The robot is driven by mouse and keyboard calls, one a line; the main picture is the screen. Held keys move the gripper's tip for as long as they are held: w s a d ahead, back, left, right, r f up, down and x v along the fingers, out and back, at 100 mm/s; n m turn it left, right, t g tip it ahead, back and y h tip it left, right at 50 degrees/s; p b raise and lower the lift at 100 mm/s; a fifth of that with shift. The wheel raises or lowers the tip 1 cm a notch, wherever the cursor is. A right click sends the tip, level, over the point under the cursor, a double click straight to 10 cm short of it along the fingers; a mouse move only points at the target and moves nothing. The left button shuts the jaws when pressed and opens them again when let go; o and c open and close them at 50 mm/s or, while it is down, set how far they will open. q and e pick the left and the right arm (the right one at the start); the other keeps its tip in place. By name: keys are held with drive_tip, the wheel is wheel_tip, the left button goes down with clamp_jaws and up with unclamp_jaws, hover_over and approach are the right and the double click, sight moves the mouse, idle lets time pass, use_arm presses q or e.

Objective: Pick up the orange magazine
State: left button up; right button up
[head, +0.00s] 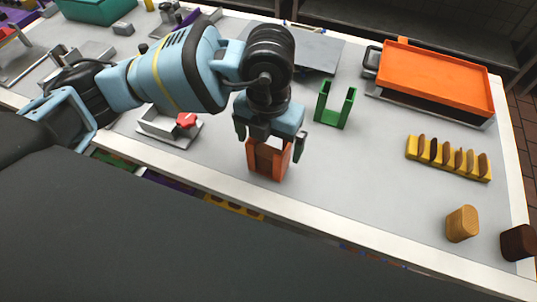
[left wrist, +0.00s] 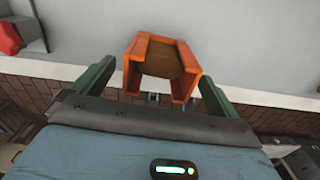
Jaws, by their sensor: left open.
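The orange magazine (head: 268,159) is an upright open-topped holder near the front edge of the table. Something brown shows inside it. In the left wrist view the orange magazine (left wrist: 136,68) lies between the two green fingers. My left gripper (head: 270,145) points down over the magazine, with one finger on each side. It is open in the left wrist view (left wrist: 155,82), and gaps show between the fingers and the magazine's walls. My right gripper is not seen in either view.
A green U-shaped holder (head: 335,106) stands behind the magazine. A yellow rack (head: 448,160) with several brown pieces, an orange tray (head: 436,78), a tan block (head: 462,224) and a dark brown block (head: 518,242) are to the right. A metal fixture with a red part (head: 187,120) is at left.

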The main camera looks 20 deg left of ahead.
use_arm(q)
drive_tip(key=shift+f, duration=0.7)
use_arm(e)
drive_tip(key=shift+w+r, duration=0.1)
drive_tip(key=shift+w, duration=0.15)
use_arm(q)
drive_tip(key=shift+c, duration=0.5)
drive_tip(key=c, duration=1)
drive_tip(key=shift+c, duration=0.2)
drive_tip(key=shift+r, duration=1.65)
drive_tip(key=shift+s+r, duration=0.15)
drive_tip(key=shift+s, duration=0.1)
drive_tip(key=s+r+p, duration=0.1)
drive_tip(key=s+p, duration=0.1)
drive_tip(key=s, duration=1.3)
drive_tip(key=shift+s+a+r, duration=0.25)
drive_tip(key=shift+a, duration=0.15)
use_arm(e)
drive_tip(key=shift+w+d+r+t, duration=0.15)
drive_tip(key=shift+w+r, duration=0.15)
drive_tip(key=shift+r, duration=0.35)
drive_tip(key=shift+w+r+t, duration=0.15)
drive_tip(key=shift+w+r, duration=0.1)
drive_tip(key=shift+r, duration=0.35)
